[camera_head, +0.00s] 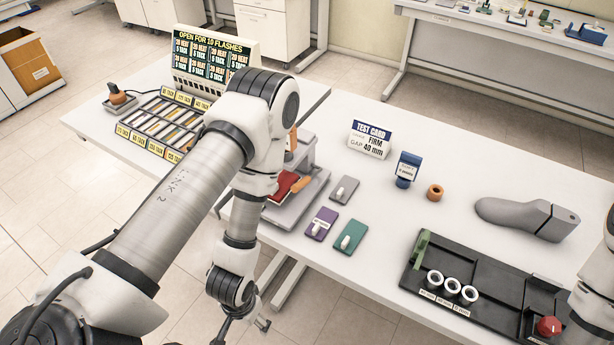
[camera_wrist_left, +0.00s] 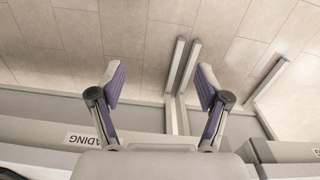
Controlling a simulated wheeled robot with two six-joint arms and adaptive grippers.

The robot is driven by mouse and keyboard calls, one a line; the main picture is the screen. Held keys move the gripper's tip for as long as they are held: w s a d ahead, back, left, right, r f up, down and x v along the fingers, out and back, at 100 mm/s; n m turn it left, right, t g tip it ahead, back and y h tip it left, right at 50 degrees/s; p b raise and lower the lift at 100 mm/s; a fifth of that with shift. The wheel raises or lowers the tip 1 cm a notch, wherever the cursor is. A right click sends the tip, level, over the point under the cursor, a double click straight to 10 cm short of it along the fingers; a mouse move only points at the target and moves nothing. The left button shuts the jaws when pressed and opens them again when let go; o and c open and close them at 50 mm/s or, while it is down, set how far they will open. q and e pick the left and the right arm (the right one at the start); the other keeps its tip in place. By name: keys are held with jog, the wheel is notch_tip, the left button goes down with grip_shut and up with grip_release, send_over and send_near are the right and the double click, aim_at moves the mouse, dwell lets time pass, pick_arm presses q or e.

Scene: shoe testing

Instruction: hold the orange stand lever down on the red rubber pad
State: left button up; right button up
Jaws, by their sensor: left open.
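The orange stand lever (camera_head: 302,184) shows in the head view on a grey stand (camera_head: 292,213), beside the red rubber pad (camera_head: 281,187). My left arm hides part of the stand, and I cannot tell whether lever and pad touch. My left gripper (camera_head: 250,326) is below the stand in the picture, off the table's front edge and apart from the lever. In the left wrist view its purple-padded fingers (camera_wrist_left: 160,84) are spread wide with nothing between them. My right arm enters at the right edge; its gripper is out of view.
Grey, purple and teal cards (camera_head: 349,236) lie right of the stand. A test card sign (camera_head: 369,140), an orange ring (camera_head: 435,192), a grey shoe last (camera_head: 524,216) and a black tray (camera_head: 416,282) are farther right. A labelled rack (camera_head: 128,132) stands left.

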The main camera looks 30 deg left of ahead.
pick_arm(q)
jog(key=c, duration=0.9)
jog(key=shift+s+m, duration=0.25)
jog(key=shift+m, duration=0.35)
grip_shut()
jog(key=w+a+r+t+b, duration=0.25)
jog(key=w+r, duration=0.35)
jog(key=w, duration=0.3)
jog(key=w+a+r+t+b, duration=0.1)
jog(key=w+r+t+b, duration=0.15)
jog(key=w+r, duration=0.45)
jog(key=w+r+n+t+h, duration=0.1)
jog(key=w+r+t, duration=0.4)
jog(key=r, duration=0.9)
jog(key=w+a+b, duration=0.1)
jog(key=w, duration=0.2)
jog(key=shift+n, duration=0.4)
jog(key=shift+w, duration=0.1)
